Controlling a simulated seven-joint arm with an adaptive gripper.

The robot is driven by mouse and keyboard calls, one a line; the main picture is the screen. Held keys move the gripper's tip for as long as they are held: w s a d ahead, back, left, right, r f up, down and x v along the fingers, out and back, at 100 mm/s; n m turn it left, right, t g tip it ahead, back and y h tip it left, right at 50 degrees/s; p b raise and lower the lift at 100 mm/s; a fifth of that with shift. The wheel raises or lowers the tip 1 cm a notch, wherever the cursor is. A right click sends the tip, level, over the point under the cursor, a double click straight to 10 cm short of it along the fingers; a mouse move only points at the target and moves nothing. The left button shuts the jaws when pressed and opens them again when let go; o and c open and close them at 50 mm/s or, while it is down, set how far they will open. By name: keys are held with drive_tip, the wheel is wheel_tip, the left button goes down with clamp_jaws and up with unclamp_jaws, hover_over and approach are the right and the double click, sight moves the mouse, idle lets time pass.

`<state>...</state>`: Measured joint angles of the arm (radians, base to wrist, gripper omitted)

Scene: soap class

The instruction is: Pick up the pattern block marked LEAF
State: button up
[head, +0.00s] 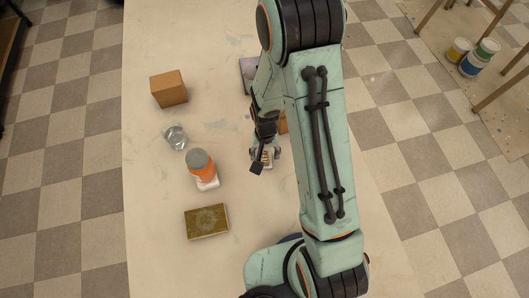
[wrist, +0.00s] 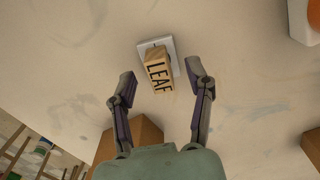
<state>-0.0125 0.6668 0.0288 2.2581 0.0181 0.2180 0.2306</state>
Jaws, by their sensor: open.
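The pattern block marked LEAF (wrist: 158,70) is a small wooden block with dark letters on its side. In the wrist view it rests on a flat white piece (wrist: 148,45) on the table. My gripper (wrist: 160,84) is open, with one finger to each side of the block and a gap between each finger and it. In the head view my gripper (head: 265,163) is low over the table, and the pale block (head: 266,157) shows partly between its fingers; my arm hides some of the area.
On the table (head: 160,215) stand a brown box (head: 168,89), a clear glass (head: 175,137), an orange bottle with grey cap (head: 200,165) on a white base, and an olive patterned block (head: 206,222). Another brown box (wrist: 132,138) is close to my gripper. The front left is clear.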

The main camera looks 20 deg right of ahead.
drive_tip(key=shift+f, duration=0.55)
clamp_jaws()
